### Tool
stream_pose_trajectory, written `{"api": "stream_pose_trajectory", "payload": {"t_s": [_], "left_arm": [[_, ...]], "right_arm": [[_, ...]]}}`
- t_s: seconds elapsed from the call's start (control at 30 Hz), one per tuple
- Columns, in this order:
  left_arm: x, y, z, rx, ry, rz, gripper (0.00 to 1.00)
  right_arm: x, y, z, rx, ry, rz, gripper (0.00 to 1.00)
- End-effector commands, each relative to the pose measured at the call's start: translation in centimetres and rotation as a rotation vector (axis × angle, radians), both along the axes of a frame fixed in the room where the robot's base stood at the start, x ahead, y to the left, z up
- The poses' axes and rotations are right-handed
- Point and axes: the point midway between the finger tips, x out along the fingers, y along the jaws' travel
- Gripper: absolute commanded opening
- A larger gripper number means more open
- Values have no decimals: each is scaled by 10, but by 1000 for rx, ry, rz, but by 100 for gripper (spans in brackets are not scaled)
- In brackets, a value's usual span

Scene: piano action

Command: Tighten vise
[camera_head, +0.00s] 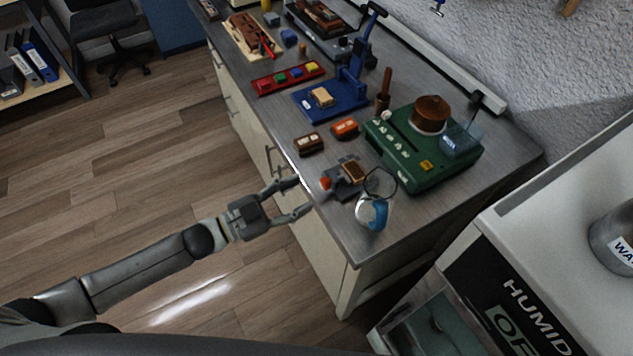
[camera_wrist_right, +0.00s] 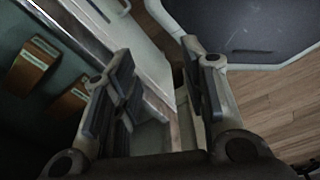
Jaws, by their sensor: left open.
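A small grey vise (camera_head: 345,189) sits near the front edge of the bench, with a brown wooden block (camera_head: 354,172) at its top. Its orange-red knob (camera_head: 325,183) faces my left gripper. My left gripper (camera_head: 302,196) is open and empty at the bench edge, its two fingers pointing at the knob, a short gap away. My right gripper (camera_wrist_right: 157,68) shows only in the right wrist view; its fingers are apart with nothing between them.
A green machine (camera_head: 425,155) stands behind the vise. A blue press (camera_head: 330,100) stands farther back. The bench's near corner is clear.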

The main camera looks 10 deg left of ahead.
Motion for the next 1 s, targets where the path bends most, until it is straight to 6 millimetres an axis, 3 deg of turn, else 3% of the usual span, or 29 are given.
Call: {"api": "stream_pose_trajectory", "payload": {"t_s": [0.1, 0.3, 0.7, 1.0], "left_arm": [[14, -19, 3, -3, -2, 0, 49], [29, -38, 1, 0, 0, 2, 49], [32, -43, -1, 1, 1, 2, 47], [32, -43, -1, 1, 1, 2, 9]], "right_arm": [[-6, -7, 7, -10, 11, 2, 40], [-22, -21, 11, -27, 36, 1, 40], [-20, -21, 11, -26, 32, -1, 40], [-16, -10, 11, -12, 25, -4, 40]]}}
